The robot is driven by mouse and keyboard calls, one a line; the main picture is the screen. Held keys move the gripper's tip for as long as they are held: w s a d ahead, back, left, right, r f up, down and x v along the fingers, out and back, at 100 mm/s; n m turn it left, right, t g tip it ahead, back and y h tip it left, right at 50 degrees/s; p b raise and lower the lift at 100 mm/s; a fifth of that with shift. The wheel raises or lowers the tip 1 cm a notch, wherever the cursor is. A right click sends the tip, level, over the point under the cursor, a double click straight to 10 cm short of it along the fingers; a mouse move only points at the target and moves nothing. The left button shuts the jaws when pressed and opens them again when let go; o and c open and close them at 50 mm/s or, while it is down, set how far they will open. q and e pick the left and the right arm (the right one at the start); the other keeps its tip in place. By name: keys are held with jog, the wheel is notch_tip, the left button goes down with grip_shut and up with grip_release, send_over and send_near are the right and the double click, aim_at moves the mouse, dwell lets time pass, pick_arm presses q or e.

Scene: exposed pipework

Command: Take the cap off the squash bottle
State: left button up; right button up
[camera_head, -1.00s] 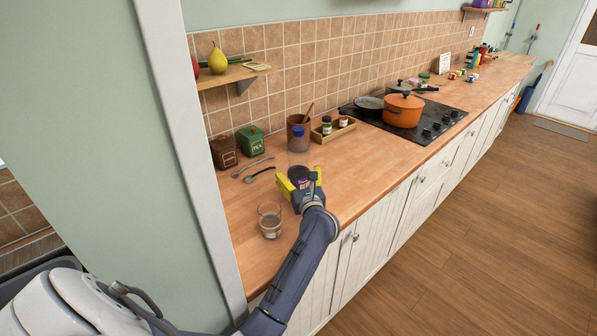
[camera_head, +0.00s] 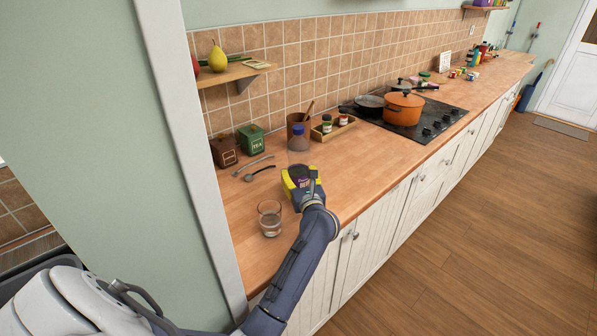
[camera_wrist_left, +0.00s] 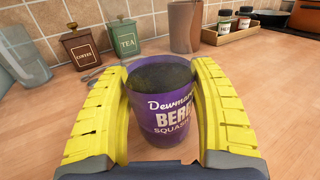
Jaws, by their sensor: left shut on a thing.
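The squash bottle (camera_head: 302,182) stands upright on the worktop, with a dark purple body and label. In the left wrist view the bottle (camera_wrist_left: 162,105) shows its berry squash label. A blue cap (camera_head: 298,131) over a clear part shows above the label in the head view and looks like the bottle's top. The wrist view does not show the cap. My left gripper (camera_head: 301,177) is shut on the bottle's labelled body, one yellow finger on each side in the wrist view (camera_wrist_left: 163,110). My right gripper is not in view.
A drinking glass (camera_head: 269,219) stands close to the left of my left forearm. Spoons (camera_head: 259,173), a coffee tin (camera_head: 223,151) and a tea tin (camera_head: 252,140) lie behind. A brown pot (camera_head: 299,121) and a spice tray (camera_head: 334,130) stand at the back.

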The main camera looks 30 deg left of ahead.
aim_at(298, 127)
pick_arm(q)
jog(key=shift+r, duration=0.1)
notch_tip(298, 127, up, 20)
jog(key=shift+f, duration=0.1)
dwell(0.4)
jog(key=o, duration=1)
jog(key=c, duration=1)
